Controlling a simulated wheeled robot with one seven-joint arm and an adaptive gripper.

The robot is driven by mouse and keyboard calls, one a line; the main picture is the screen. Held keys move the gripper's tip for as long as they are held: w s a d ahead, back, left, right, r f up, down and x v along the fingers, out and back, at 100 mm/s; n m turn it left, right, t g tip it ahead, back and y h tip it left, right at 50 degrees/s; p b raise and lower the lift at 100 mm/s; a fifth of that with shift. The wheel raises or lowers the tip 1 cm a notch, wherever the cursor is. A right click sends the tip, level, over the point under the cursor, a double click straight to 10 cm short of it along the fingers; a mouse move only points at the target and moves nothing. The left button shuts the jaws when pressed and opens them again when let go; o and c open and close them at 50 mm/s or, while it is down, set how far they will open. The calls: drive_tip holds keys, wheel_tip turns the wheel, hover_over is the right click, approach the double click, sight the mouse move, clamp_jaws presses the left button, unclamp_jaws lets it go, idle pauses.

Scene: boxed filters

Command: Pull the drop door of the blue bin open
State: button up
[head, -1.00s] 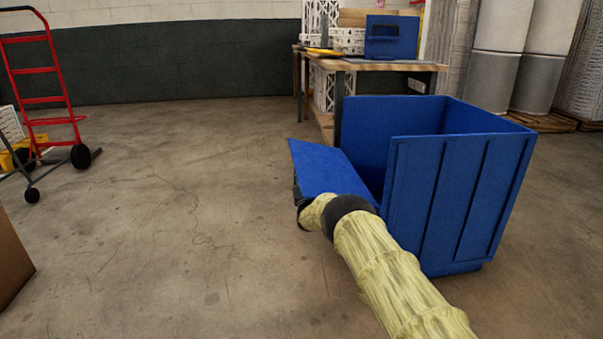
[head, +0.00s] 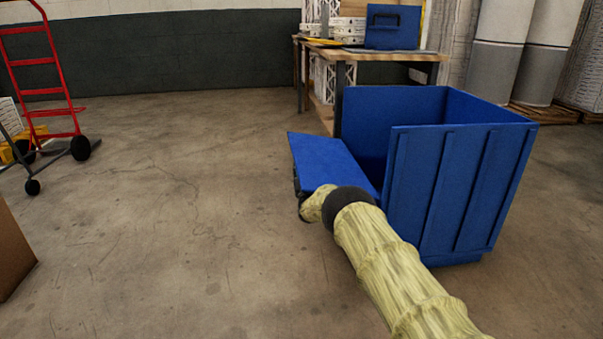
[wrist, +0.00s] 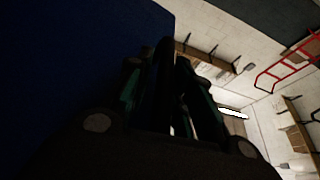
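The blue bin (head: 458,195) stands on the floor right of centre, with an open top. Its drop door (head: 328,163) is swung out from the left side and slopes, partly open, with dark space behind it. My gripper (head: 298,190) is at the door's outer edge, mostly hidden behind the door and my wrist. In the wrist view, the fingers of my gripper (wrist: 172,80) lie close to the blue door face (wrist: 80,60). A dark strip shows between them, but the view is too dark to tell whether they grip it.
A workbench (head: 390,54) with a blue box (head: 392,27) stands behind the bin. A red hand truck (head: 58,80) is at the far left and a cardboard box (head: 12,255) at the left edge. The floor left of the door is clear.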

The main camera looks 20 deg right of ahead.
drive_tip(key=v, duration=1.2)
drive_tip(key=shift+d, duration=0.1)
